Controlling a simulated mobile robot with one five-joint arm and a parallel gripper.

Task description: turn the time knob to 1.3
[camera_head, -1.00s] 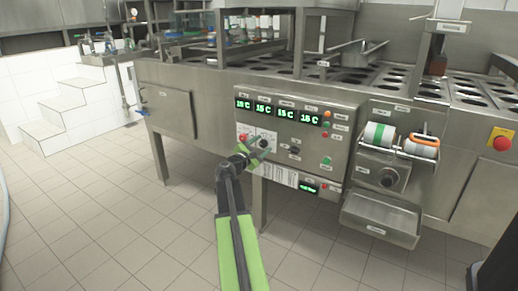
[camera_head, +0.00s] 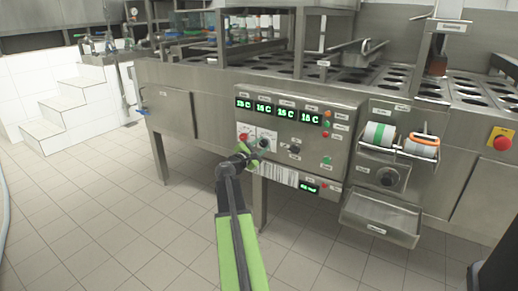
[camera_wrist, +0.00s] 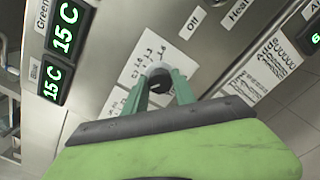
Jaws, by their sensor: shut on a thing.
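The knob (camera_wrist: 159,83) is a small dark round control on a white dial label (camera_wrist: 128,97) printed with small numbers. I cannot read clearly which number it points at. My gripper (camera_wrist: 160,74) has its two green fingers on either side of the knob and is shut on it. In the head view, my gripper (camera_head: 258,147) is at the lower left of the steel control panel (camera_head: 325,150). The fingers and arm hide part of the knob there.
Green temperature displays (camera_head: 275,110) line the panel top. A red button (camera_head: 243,137) is just left of my gripper, and another dark knob (camera_head: 294,149) is to the right. A roll holder (camera_head: 402,142) and tray (camera_head: 380,220) stick out further right. The tiled floor in front is clear.

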